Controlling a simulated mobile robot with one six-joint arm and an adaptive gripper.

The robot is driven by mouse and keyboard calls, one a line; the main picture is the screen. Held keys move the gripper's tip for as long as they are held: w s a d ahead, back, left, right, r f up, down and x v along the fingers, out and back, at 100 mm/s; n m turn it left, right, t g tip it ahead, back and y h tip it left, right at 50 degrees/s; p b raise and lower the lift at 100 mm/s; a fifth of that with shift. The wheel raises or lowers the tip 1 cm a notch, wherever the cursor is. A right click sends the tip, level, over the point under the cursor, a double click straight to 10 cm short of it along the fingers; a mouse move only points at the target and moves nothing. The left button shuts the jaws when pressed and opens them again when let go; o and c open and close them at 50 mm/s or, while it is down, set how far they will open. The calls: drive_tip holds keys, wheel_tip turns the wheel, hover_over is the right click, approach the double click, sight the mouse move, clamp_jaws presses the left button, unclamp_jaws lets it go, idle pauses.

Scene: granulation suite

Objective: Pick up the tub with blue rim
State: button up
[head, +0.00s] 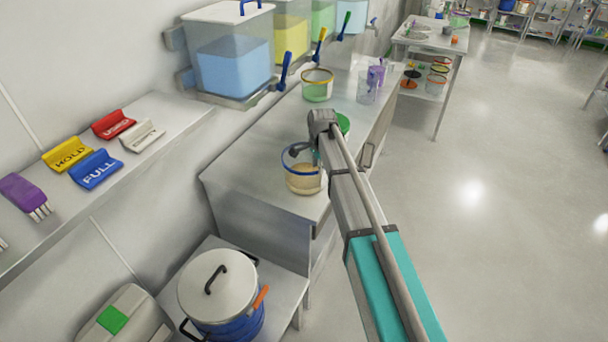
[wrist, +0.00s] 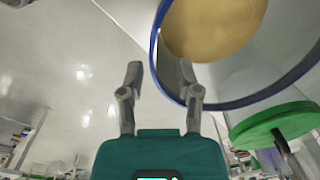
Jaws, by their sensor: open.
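The tub with blue rim (head: 303,182) stands upright on the grey bench, with tan contents inside. In the wrist view the tub (wrist: 237,100) fills the upper right, its blue rim large and close. My gripper (head: 307,154) is at the tub's rim, on its upper right side in the head view. In the wrist view my gripper (wrist: 160,74) is open, and the near edge of the rim shows between its two fingers. One finger overlaps the tub and the other is outside it. I cannot tell whether either finger touches the wall.
A green disc-like thing (head: 343,123) is just behind my gripper; it also shows in the wrist view (wrist: 275,124). A lidded pot (head: 219,290) is at front left. Open floor lies right.

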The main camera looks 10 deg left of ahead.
sight(316, 176)
drive_tip(key=shift+a+f+b, duration=0.15)
drive_tip(key=shift+f+b, duration=1.15)
drive_tip(key=shift+a+f+b, duration=0.1)
drive_tip(key=shift+f+b, duration=1.2)
clamp_jaws()
